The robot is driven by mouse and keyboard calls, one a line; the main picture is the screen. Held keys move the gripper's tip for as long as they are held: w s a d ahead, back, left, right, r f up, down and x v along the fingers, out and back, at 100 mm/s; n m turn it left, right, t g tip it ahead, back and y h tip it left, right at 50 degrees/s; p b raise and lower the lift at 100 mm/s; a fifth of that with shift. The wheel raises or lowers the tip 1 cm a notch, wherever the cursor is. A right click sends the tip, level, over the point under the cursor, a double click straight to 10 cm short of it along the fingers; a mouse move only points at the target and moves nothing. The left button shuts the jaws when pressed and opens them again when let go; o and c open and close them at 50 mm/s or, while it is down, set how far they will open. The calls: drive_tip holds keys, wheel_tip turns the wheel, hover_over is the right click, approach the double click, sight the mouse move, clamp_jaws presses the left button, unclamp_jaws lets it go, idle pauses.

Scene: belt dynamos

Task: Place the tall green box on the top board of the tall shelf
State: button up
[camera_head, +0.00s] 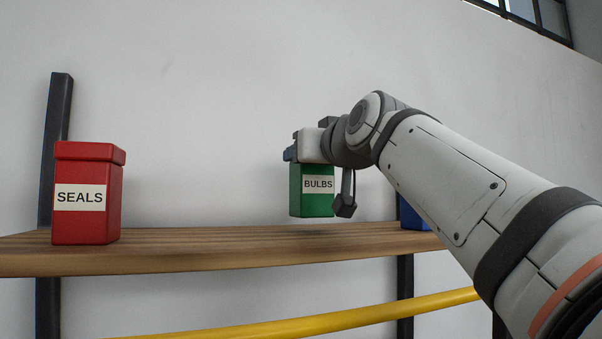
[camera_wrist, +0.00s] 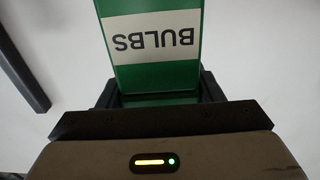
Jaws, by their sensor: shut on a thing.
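The tall green box (camera_head: 311,202) carries a white label reading BULBS. In the head view my gripper (camera_head: 309,160) is shut on its upper part, and the rest of the box hangs below. The box looks upright, and its bottom appears a little above the wooden shelf board (camera_head: 230,262); how far it is over the board in depth is hard to tell. In the wrist view the green box (camera_wrist: 152,75) shows upside down between the dark fingers (camera_wrist: 155,92). The far side of the box is hidden.
A red box (camera_head: 88,212) labelled SEALS stands on the board's left part. A blue box (camera_head: 412,217) stands at the right, mostly hidden by my arm. The board between them looks bare. Dark posts (camera_head: 57,130) and a yellow rail (camera_head: 330,321) are nearby.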

sight(311, 182)
drive_tip(key=shift+s+f, duration=0.1)
drive_tip(key=shift+f, duration=1)
drive_tip(key=shift+f+b, duration=0.2)
drive_tip(key=shift+b, duration=0.1)
drive_tip(key=o, duration=1.2)
drive_tip(key=shift+c, duration=0.2)
